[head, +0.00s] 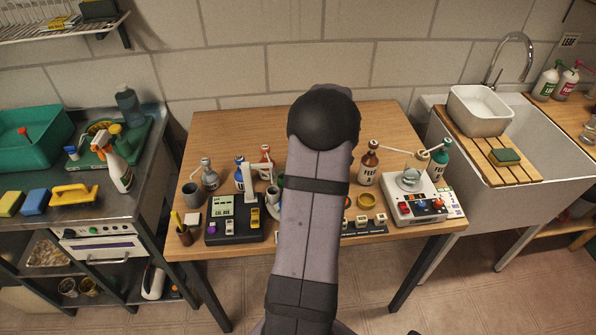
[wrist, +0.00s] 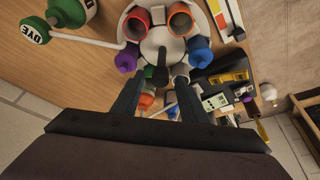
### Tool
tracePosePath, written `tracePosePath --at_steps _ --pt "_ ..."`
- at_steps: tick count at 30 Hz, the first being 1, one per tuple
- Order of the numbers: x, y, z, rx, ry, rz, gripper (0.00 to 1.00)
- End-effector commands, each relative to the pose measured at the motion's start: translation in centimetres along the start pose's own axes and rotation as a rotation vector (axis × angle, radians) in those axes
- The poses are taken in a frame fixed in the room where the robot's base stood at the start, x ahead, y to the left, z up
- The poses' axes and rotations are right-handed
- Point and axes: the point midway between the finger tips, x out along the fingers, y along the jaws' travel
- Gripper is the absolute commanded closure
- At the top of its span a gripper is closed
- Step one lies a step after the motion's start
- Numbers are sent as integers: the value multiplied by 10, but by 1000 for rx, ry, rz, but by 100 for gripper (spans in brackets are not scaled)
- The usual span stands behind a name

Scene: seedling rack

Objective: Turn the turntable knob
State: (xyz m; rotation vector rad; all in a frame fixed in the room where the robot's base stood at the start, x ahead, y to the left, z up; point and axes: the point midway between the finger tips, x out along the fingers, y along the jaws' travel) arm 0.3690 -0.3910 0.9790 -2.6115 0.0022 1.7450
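In the wrist view, the turntable is a round pale disc (wrist: 182,52) ringed by red, purple, orange and other coloured pots. A dark knob (wrist: 156,73) stands up at its middle. My gripper (wrist: 158,81) is open, with one dark finger to each side of the knob. Gaps show between the knob and the fingers, and nothing appears held. The lower part of the disc is partly hidden by the fingers. In the head view, my arm hides the gripper and knob, and I cannot make out the turntable clearly.
The wooden table (head: 385,115) holds a dark device (head: 232,235) at front left and a white device (head: 425,212) with a beaker at right. A brown bottle (head: 369,162) stands right of my arm. A green-and-white dye bottle (wrist: 72,14) stands near the disc. The table's back is clear.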

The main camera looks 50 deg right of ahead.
Motion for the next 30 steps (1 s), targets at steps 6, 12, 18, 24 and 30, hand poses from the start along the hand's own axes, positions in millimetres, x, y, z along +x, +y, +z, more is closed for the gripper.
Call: tracePosePath --at_steps 6,12,18,24,30 --pt "0 0 0 0 0 0 77" --pt "0 0 0 0 0 0 100" --pt "0 0 0 15 0 7 100" --pt "1 -1 0 79 0 34 100" --pt "1 -3 0 205 0 86 100"
